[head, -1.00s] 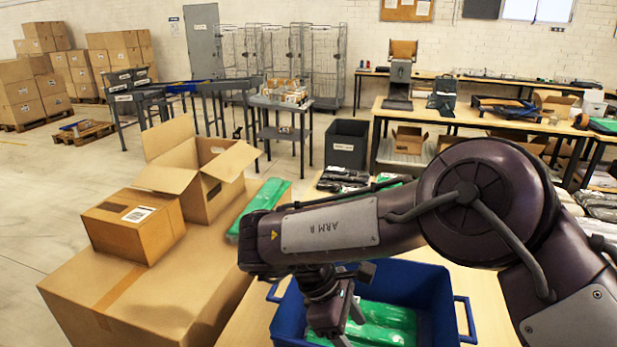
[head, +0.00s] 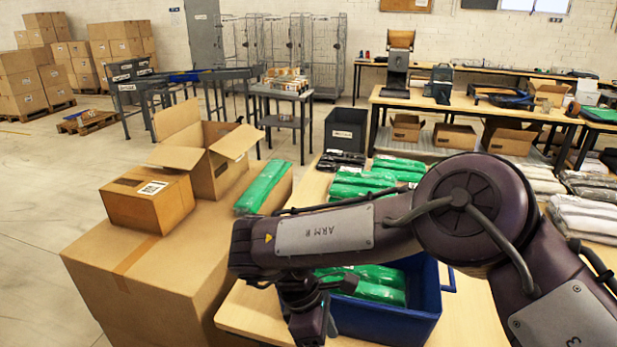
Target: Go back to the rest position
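My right arm comes in from the right and reaches across the front of the head view. Its gripper (head: 308,322) hangs at the bottom, near the left side of a blue bin (head: 385,318). The fingertips are not clear, so I cannot tell whether it is open or shut. Green wrapped packages (head: 375,283) lie in the bin, partly hidden by my arm. My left gripper is not in view.
A large carton (head: 150,290) at left bears a closed box (head: 150,200), an open box (head: 225,170) and a green package (head: 263,187). More green packages (head: 365,180) and grey packages (head: 590,215) lie on the table behind my arm.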

